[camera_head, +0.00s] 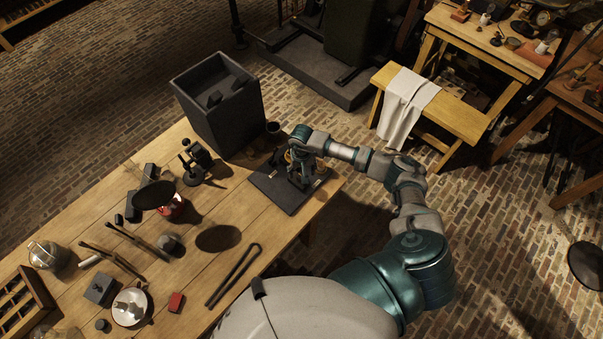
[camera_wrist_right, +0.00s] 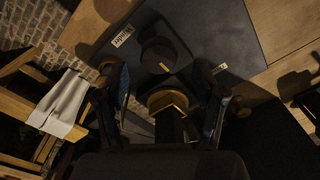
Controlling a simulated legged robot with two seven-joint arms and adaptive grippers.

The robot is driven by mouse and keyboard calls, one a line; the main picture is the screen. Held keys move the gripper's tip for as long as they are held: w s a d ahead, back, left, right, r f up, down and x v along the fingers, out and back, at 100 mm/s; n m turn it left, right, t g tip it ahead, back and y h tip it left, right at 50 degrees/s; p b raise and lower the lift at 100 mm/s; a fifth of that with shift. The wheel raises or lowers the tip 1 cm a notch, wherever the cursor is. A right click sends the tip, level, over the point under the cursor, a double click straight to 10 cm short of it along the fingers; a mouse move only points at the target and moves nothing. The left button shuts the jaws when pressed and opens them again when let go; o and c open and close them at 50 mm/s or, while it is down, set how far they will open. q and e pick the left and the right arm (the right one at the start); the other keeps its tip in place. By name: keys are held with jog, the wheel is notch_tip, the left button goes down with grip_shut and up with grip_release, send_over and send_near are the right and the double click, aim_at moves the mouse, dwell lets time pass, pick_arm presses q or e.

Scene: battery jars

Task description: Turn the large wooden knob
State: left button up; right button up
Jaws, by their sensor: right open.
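A dark board (camera_head: 282,192) lies at the right end of the wooden table. My right gripper (camera_head: 301,180) is over it, pointing down. In the right wrist view, the right gripper (camera_wrist_right: 164,76) is open, with one dark finger on each side. A round wooden knob (camera_wrist_right: 167,98) with a lighter brass-like part shows between the fingers. I cannot tell whether either finger touches it. A darker round piece (camera_wrist_right: 158,53) sits on the board just beyond it. In the head view my gripper mostly hides the knob. My left gripper is not in view.
A tall dark open box (camera_head: 222,105) stands behind the board. A dark metal stand (camera_head: 194,163) is left of it. Dark tongs (camera_head: 234,275) and a red block (camera_head: 176,302) lie nearer. A bench with a white cloth (camera_head: 408,100) stands beyond a floor gap.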

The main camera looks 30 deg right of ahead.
jog(key=shift+d+f, duration=0.15)
jog(key=shift+f, duration=1.4)
jog(key=c, duration=1.1)
jog(key=shift+c, duration=0.2)
